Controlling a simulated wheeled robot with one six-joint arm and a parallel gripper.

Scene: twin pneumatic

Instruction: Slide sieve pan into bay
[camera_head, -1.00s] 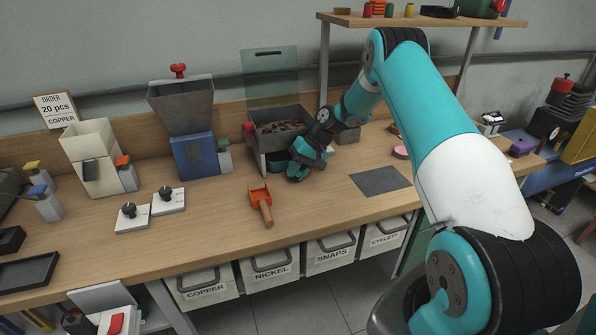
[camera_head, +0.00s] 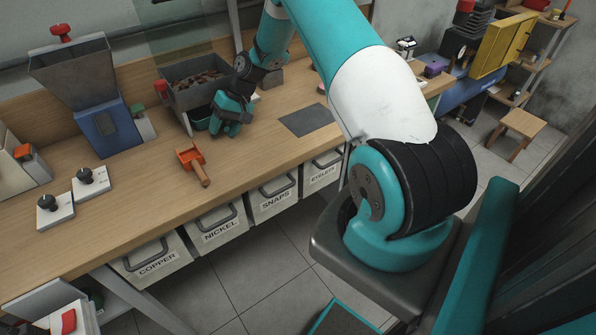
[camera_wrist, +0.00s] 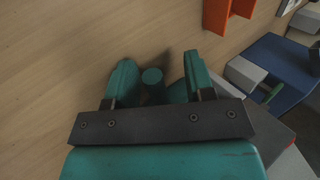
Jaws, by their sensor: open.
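My gripper (camera_head: 226,120) is open, low over the bench at the front right of a grey bin on legs (camera_head: 184,98). Its two teal fingers (camera_wrist: 158,66) stand apart in the wrist view. A short teal cylinder (camera_wrist: 152,77) shows between them; I cannot tell whether it is a handle. A dark teal pan (camera_head: 201,118), seemingly the sieve pan, sits under the bin, beside the gripper and partly hidden. I cannot tell whether they touch. The space under the bin seems to be the bay; its inside is hardly visible.
An orange scoop (camera_head: 189,157) lies on the bench in front, also in the wrist view (camera_wrist: 222,20). A blue-based hopper (camera_head: 105,125) stands at left. A dark grey mat (camera_head: 311,120) lies right of the gripper. Bare bench lies between.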

